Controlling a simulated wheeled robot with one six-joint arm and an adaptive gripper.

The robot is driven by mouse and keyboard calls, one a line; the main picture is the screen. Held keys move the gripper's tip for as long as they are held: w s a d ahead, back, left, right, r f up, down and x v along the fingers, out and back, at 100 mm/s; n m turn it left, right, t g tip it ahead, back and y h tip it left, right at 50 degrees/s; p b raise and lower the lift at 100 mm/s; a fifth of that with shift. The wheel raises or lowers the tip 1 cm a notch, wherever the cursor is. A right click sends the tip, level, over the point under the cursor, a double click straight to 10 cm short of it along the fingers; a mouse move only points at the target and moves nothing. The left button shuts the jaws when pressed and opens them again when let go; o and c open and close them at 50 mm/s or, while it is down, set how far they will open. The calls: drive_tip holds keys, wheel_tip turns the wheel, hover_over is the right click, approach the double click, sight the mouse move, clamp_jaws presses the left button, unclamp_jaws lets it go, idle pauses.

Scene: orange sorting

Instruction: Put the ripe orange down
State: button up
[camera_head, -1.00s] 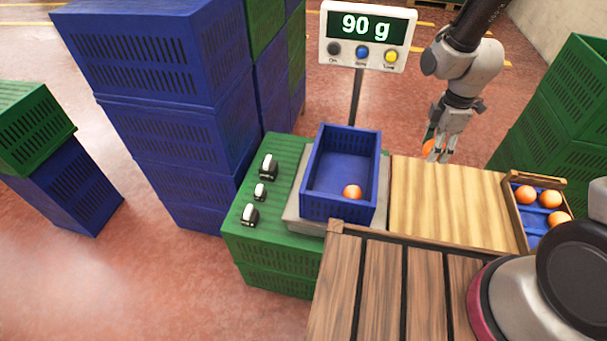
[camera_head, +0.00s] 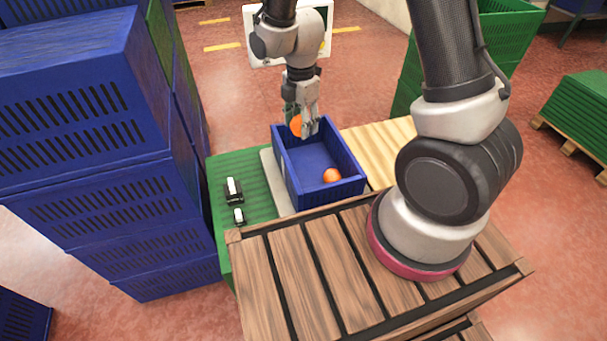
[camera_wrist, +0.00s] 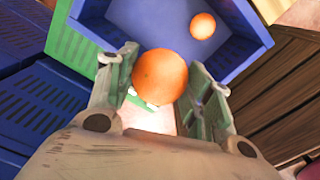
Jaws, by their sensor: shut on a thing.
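My gripper (camera_head: 301,124) is shut on an orange (camera_head: 297,126). It holds the orange above the far left part of the blue crate (camera_head: 322,190) on the scale. In the wrist view the held orange (camera_wrist: 159,76) sits between the two fingers, with the crate (camera_wrist: 255,32) beyond it. Another orange (camera_head: 332,175) lies inside the crate near its front right side; it also shows in the wrist view (camera_wrist: 203,26). The scale's display (camera_head: 328,30) is mostly hidden behind my arm, so its reading cannot be seen.
Tall blue crates (camera_head: 90,120) rise at the left. A wooden slatted crate top (camera_head: 310,255) is in front, and a light wooden board (camera_head: 380,145) lies right of the crate.

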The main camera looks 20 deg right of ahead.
wheel_tip(320, 180, down, 18)
drive_tip(key=shift+d+r, duration=0.1)
idle(0.5)
drive_tip(key=o, duration=0.8)
drive_tip(key=shift+f, duration=0.2)
drive_tip(key=shift+r, duration=0.15)
